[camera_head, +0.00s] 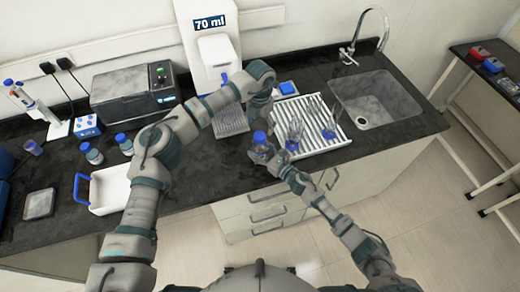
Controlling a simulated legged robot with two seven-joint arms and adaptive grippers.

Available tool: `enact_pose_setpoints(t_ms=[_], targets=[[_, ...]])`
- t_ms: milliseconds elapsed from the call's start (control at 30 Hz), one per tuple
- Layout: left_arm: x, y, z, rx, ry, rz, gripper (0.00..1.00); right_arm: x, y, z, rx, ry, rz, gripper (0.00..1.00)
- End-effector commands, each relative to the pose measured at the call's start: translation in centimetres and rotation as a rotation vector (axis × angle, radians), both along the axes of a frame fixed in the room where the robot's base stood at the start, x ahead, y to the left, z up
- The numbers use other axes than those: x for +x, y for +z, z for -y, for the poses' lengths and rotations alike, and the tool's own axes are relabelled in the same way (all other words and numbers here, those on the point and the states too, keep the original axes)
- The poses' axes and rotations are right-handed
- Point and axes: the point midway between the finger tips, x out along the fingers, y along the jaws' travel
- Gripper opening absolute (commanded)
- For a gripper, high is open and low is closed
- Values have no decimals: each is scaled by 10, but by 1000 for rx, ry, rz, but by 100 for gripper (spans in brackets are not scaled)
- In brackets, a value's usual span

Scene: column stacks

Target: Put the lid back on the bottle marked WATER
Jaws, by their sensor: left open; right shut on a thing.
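My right gripper (272,162) is shut on a small clear bottle (261,152) near the counter's front edge. A blue lid (259,137) shows at the top of this bottle; whether it is seated or only resting there I cannot tell. My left gripper (260,118) is open and points down just above the blue lid. Its fingertips are small and partly merge with the dark counter. No WATER marking is readable on any bottle. Two more bottles with blue lids (92,153) (124,144) stand at the left.
A white rack (332,146) with glassware stands right of the grippers, with a blue cap (291,145) at its front. A sink (375,98) lies farther right. A dispenser reading 70 ml (209,45) stands behind. A white tray (108,190) sits front left.

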Motion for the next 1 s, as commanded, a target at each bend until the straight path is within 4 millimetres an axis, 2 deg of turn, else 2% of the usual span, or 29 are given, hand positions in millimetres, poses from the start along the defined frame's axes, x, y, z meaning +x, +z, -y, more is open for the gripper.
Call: enact_pose_setpoints(t_ms=[100, 300, 467, 700, 733, 833, 1000], targets=[[1, 25, 0, 1, 1, 3, 76, 0, -1, 1, -1, -1, -1, 0], [2, 53, 0, 2, 1, 1, 76, 0, -1, 1, -1, -1, -1, 0], [1, 61, 0, 1, 0, -1, 76, 0, -1, 1, -1, -1, -1, 0], [1, 61, 0, 1, 0, -1, 76, 0, -1, 0, -1, -1, -1, 0], [1, 61, 0, 1, 0, -1, 76, 0, -1, 0, -1, -1, -1, 75], [1, 61, 0, 1, 0, -1, 76, 0, -1, 0, -1, -1, -1, 99], [1, 61, 0, 1, 0, 0, 76, 0, -1, 0, -1, -1, -1, 99]])
